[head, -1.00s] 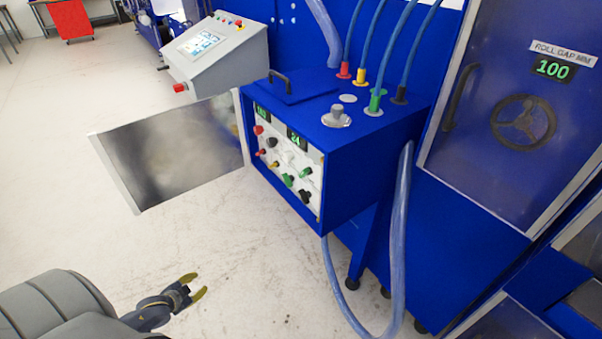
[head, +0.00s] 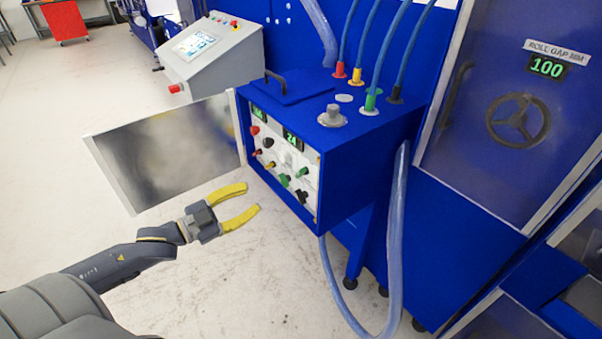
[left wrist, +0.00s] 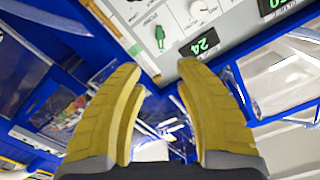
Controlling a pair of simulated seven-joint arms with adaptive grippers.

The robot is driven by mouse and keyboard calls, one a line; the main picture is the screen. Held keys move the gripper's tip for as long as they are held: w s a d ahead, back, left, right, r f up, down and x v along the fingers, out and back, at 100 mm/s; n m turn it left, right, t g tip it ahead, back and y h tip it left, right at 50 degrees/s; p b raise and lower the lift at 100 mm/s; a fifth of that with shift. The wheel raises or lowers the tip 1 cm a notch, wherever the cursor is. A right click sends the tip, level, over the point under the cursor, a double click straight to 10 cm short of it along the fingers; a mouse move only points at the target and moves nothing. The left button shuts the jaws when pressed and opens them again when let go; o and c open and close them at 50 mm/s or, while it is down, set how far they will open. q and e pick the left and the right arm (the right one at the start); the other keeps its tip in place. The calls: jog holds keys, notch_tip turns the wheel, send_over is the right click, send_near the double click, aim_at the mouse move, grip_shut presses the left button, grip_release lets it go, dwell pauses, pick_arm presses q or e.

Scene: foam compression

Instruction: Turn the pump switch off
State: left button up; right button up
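The white control panel (head: 311,163) sits in the open front of a blue box (head: 362,170). It carries red, black, yellow, green and white knobs or switches and small green-digit displays. Labels are too small to read, so I cannot tell which is the pump switch. My left gripper (head: 251,198) is open and empty, its yellow fingers pointing toward the panel from its lower left, apart from it. In the left wrist view, the panel lies beyond the fingertips (left wrist: 160,66), upside down, with a green switch (left wrist: 159,36), a white knob (left wrist: 201,10) and a display (left wrist: 205,42). My right gripper is not in view.
The box's metal door (head: 172,152) stands swung open to the left, just behind my left gripper. A clear hose (head: 397,240) hangs at the box's right side. A grey console (head: 212,48) stands behind. The floor below the gripper is clear.

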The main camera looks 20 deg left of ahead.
aim_at(298, 174)
pick_arm(q)
jog(key=shift+x, duration=8.55)
jog(key=shift+f, duration=0.1)
grip_shut()
